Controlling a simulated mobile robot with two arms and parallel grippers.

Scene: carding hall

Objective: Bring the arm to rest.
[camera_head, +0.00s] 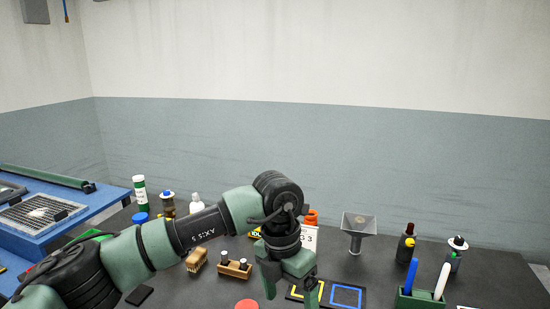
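My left arm comes in from the lower left and bends down at the wrist. My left gripper (290,294) points down over the dark table (190,290), near the middle of the view. Its two fingers are spread apart with nothing visible between them. It hangs above or just in front of a black mat with yellow and blue square outlines (346,295); the exact height cannot be told. My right arm and gripper do not show.
A wooden brush (196,261) and a wooden block with pegs (235,267) lie left of the gripper. Bottles (405,245) and a green pen holder (418,299) stand right. A blue bench (40,225) is at left.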

